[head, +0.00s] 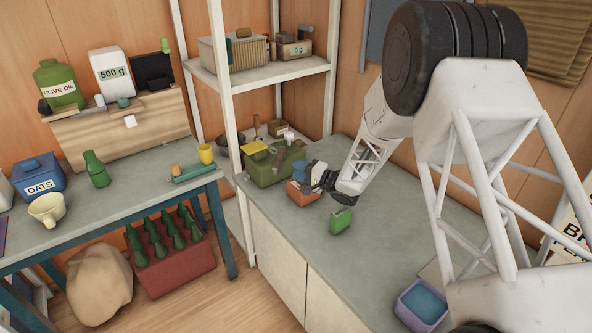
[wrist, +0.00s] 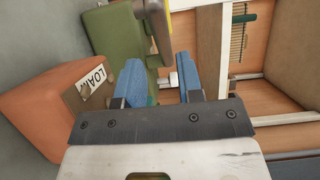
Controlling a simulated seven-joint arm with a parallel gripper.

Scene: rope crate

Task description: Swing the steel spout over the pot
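My gripper (head: 305,170) is over the counter at the back, beside a green box (head: 265,168) and just above an orange block (head: 300,195). In the wrist view, my gripper (wrist: 157,68) has its two blue fingers apart, with nothing visibly held between them. The green box (wrist: 112,35) and a brown handle-like bar (wrist: 157,25) show beyond the fingertips. I cannot pick out the steel spout with certainty in either view. A dark round vessel (head: 228,140), possibly the pot, is partly hidden behind the shelf post at the back.
The orange block (wrist: 45,110), with a "LOA" label, is close at left in the wrist view. A small green can (head: 341,221) stands on the counter in front of my gripper. A white shelf post (head: 222,90) rises at left. The counter's front is mostly clear.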

